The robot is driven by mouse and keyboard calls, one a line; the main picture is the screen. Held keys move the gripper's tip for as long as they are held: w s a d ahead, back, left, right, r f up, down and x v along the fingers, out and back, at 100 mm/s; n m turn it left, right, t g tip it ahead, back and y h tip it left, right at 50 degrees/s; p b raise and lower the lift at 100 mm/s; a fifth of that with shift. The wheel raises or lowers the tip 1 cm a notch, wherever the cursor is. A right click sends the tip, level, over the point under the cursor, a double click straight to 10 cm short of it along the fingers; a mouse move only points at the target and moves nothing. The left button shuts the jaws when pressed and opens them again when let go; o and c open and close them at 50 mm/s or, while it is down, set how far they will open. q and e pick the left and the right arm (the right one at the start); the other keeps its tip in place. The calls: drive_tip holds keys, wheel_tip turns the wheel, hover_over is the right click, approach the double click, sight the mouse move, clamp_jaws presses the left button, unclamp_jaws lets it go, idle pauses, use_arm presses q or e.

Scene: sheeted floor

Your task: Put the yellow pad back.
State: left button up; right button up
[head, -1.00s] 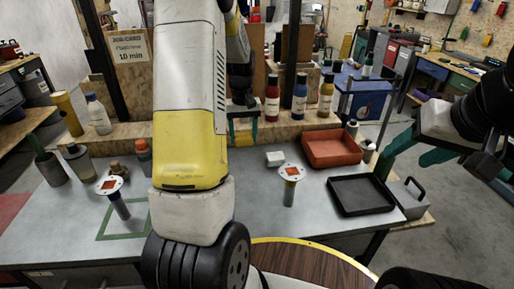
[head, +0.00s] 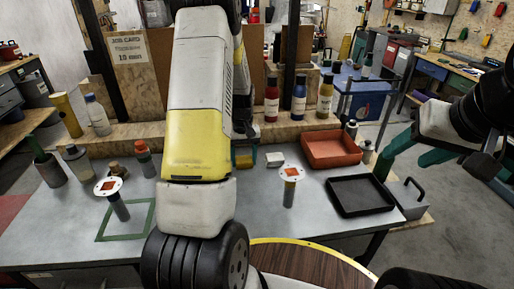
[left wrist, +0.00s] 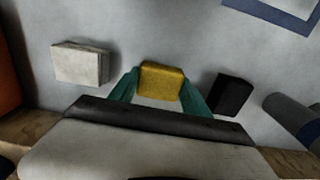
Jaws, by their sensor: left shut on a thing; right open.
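The yellow pad (left wrist: 161,80) is a small block between the teal fingers of my left gripper (left wrist: 160,88) in the left wrist view. The gripper is shut on it. In the head view the pad (head: 243,158) shows just right of my left arm, low over the back of the grey table, partly hidden by the arm. I cannot tell whether it touches the table. My right gripper (head: 404,165) is open and empty, at the right beyond the black tray.
A white block (head: 275,159) and a black block (left wrist: 232,94) flank the pad. A blue outline (left wrist: 275,13) is on the table. A red tray (head: 333,149), black tray (head: 360,195) and round-topped stand (head: 290,185) are to the right. Bottles (head: 299,98) line the wooden ledge.

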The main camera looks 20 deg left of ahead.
sight(244, 159)
use_arm(q)
drive_tip(key=o, duration=1.5)
drive_tip(key=shift+f, duration=0.1)
drive_tip(key=shift+c, duration=0.2)
wheel_tip(244, 159, up, 12)
drive_tip(key=s+d+r+m+t+h, duration=0.1)
drive_tip(key=s+d+r, duration=0.25)
drive_tip(key=r, duration=0.25)
drive_tip(key=s+d+r+m+t, duration=0.1)
drive_tip(key=s+d+r+t, duration=0.15)
drive_tip(key=s+r, duration=0.3)
drive_tip(key=s+d+r+m+t, duration=0.1)
drive_tip(key=s+d+r+m, duration=0.1)
drive_tip(key=s, duration=0.5)
drive_tip(key=s+d+r+m+t+h, duration=0.1)
drive_tip(key=s+d+r, duration=0.2)
drive_tip(key=s, duration=0.4)
drive_tip(key=shift+d+r+m+t, duration=0.2)
drive_tip(key=shift+d+m+t, duration=0.2)
drive_tip(key=shift+d, duration=0.45)
